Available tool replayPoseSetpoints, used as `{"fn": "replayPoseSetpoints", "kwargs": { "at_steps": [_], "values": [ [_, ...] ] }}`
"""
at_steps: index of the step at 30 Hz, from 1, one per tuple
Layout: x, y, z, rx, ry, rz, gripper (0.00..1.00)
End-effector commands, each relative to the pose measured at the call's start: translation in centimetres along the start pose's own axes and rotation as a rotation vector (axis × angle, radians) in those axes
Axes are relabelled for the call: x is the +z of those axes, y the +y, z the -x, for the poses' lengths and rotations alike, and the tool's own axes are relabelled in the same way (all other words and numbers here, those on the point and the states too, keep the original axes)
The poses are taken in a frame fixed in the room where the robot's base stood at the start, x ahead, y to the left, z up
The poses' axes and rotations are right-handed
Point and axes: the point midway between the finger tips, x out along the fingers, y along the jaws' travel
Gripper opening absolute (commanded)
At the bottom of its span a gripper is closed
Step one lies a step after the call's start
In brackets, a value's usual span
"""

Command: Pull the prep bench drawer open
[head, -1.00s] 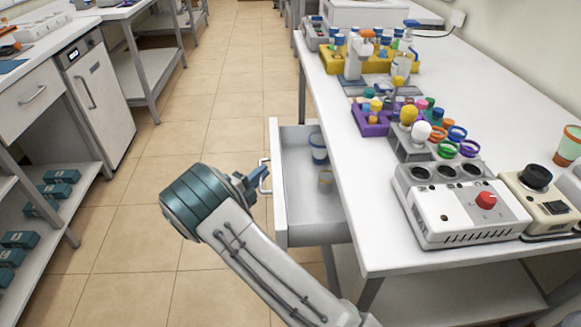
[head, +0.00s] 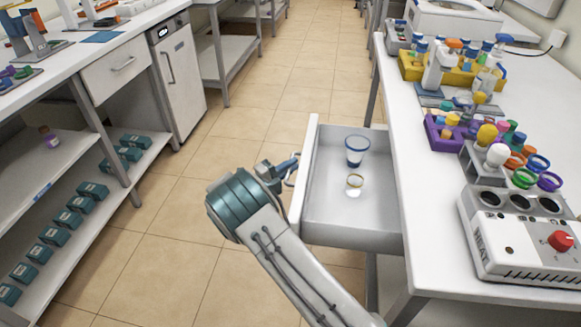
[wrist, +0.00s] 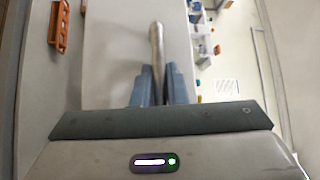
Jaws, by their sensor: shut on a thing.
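The prep bench drawer (head: 335,222) stands well out from under the white bench top (head: 425,225) on the right. Inside it are a blue-rimmed clear cup (head: 357,150) and a smaller yellow-rimmed cup (head: 354,184). My gripper (head: 287,170) is at the drawer front's outer side, shut on the handle (head: 291,181). In the wrist view the metal handle bar (wrist: 157,50) runs between the two blue fingers of my gripper (wrist: 157,85). The fingers hide part of the handle.
The bench top carries a white block with a red knob (head: 525,235), a purple rack (head: 445,138) and a yellow tray (head: 425,70). A second bench (head: 95,55) with shelves of teal boxes stands left. Tiled floor (head: 185,230) between them is clear.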

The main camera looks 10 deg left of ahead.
Motion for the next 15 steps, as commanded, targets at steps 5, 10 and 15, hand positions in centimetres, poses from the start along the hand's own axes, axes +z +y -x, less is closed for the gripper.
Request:
{"fn": "replayPoseSetpoints", "kwargs": {
  "at_steps": [5, 10, 15],
  "values": [
    [-0.1, 0.1, 0.0, 0.001, 0.002, 0.002, 0.22],
    [-0.1, 0.1, 0.0, 0.001, 0.001, 0.001, 0.22],
    [0.0, 0.0, 1.3, 0.001, -0.002, 0.001, 0.22]
  ]
}}
